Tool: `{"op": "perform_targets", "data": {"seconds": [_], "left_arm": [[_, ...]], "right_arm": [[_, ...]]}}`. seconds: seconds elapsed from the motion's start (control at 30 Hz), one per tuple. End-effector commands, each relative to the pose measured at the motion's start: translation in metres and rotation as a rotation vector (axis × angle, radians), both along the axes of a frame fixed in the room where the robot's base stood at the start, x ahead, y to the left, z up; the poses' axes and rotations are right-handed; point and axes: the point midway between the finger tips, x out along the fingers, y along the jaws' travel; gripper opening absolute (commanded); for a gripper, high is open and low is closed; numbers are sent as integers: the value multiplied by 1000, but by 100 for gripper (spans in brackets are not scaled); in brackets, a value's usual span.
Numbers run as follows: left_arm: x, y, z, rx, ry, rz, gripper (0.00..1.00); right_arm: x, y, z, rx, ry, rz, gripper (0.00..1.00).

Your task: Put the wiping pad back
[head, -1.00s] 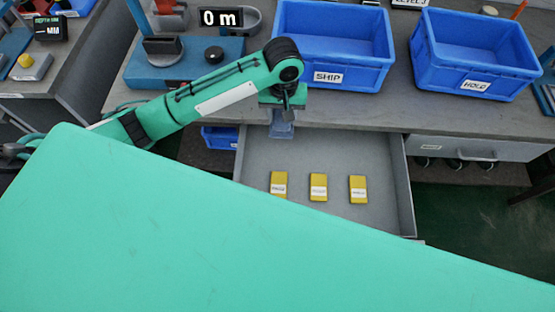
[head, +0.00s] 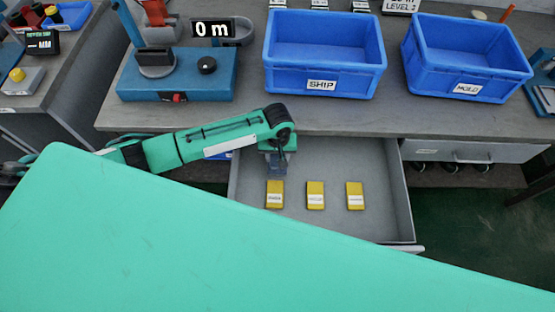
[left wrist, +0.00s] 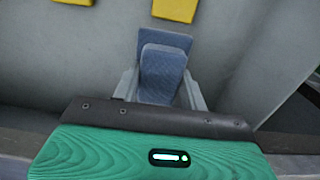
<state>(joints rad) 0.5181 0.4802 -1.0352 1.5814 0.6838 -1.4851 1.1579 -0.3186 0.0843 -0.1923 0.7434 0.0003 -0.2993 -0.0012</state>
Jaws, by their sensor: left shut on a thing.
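The blue-grey wiping pad (left wrist: 163,72) is between the two fingers of my left gripper (left wrist: 161,92) in the left wrist view. The gripper is shut on it. In the head view my left gripper (head: 277,158) points down into the open drawer (head: 375,222), at its left side. The pad shows there as a small blue-grey patch (head: 278,169) just behind the left yellow block. I cannot tell whether the pad touches the drawer floor. My right gripper is not in view.
Three labelled yellow blocks (head: 315,195) lie in a row in the drawer. The drawer floor right of the gripper is clear. The bench edge is behind it, with blue SHIP (head: 322,84) and HOLD (head: 468,88) bins and a blue instrument base (head: 175,85) on top.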

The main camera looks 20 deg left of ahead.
Motion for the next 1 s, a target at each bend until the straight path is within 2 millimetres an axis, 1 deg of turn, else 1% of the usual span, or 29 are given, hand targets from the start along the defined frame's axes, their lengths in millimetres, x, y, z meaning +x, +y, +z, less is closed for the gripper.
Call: {"op": "perform_targets", "data": {"seconds": [0.03, 0.1, 0.2, 0.6, 0.63, 0.7, 0.73, 1.0], "left_arm": [[-1, 0, -9, 2, 3, 1, 22], [-1, 0, -20, 2, 4, 1, 22], [0, 0, -29, 2, 2, 1, 22], [0, 0, -34, 1, 1, 1, 22], [0, 0, -34, 1, 0, 1, 47], [0, 0, -34, 1, 0, 0, 61], [0, 0, -34, 1, 0, 0, 65], [0, 0, -33, 1, 0, 0, 65]], "right_arm": [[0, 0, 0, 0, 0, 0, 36], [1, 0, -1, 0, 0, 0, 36], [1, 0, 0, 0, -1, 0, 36], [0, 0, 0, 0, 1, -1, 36], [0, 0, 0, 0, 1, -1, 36], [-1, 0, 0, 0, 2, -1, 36], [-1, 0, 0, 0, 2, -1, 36], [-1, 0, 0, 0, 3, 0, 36]]}}
